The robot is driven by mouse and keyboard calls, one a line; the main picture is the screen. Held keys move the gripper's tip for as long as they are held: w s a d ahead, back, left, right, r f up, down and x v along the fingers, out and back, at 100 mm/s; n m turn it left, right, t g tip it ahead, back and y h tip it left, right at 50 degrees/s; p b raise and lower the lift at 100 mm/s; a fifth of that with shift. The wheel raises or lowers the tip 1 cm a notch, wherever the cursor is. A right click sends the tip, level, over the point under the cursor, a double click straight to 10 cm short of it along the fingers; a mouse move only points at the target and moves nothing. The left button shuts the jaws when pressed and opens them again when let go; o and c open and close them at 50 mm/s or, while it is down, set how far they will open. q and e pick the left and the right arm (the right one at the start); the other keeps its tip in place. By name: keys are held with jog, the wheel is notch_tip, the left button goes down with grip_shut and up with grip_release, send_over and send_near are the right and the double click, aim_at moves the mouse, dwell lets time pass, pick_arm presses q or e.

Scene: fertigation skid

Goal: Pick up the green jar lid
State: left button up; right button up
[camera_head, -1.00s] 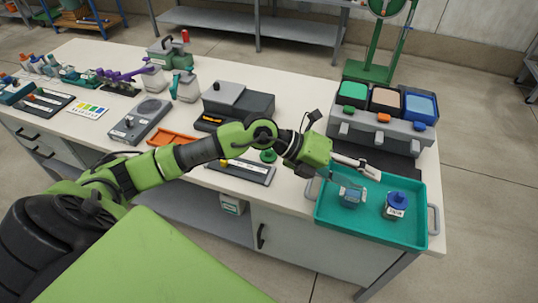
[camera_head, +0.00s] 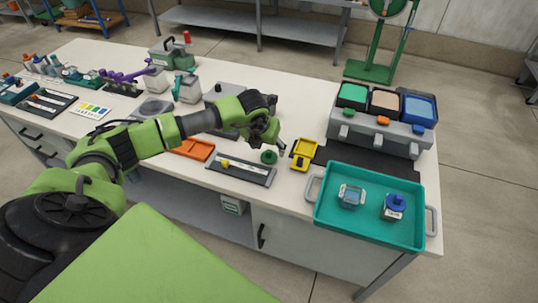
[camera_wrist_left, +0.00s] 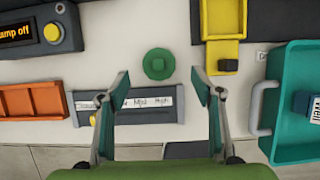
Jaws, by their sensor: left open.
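The green jar lid (camera_head: 269,157) is a round disc with a raised centre, lying on the white bench behind a grey labelled strip. In the left wrist view, the lid (camera_wrist_left: 159,64) lies just beyond the gap between my fingertips, near its middle line. My left gripper (camera_wrist_left: 161,88) is open and empty, with a finger to either side of that line. In the head view, my left gripper (camera_head: 275,142) hangs above the bench just behind the lid, which shows uncovered. My right gripper is not in view.
A grey labelled strip (camera_wrist_left: 150,110) lies in front of the lid. A yellow holder (camera_head: 304,152) and a teal tray (camera_head: 372,236) with two jars are to the right. An orange tray (camera_head: 194,149) is to the left. Grey hoppers (camera_head: 375,133) stand behind the tray.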

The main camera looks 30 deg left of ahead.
aim_at(269, 151)
pick_arm(q)
jog(key=p+x, duration=0.1)
jog(key=x, duration=0.4)
jog(key=shift+w+a+p, duration=0.15)
jog(key=shift+a+p, duration=0.05)
jog(key=shift+p, duration=0.2)
jog(key=shift+w+f, duration=0.1)
jog(key=shift+f, duration=0.15)
jog(key=c, duration=1)
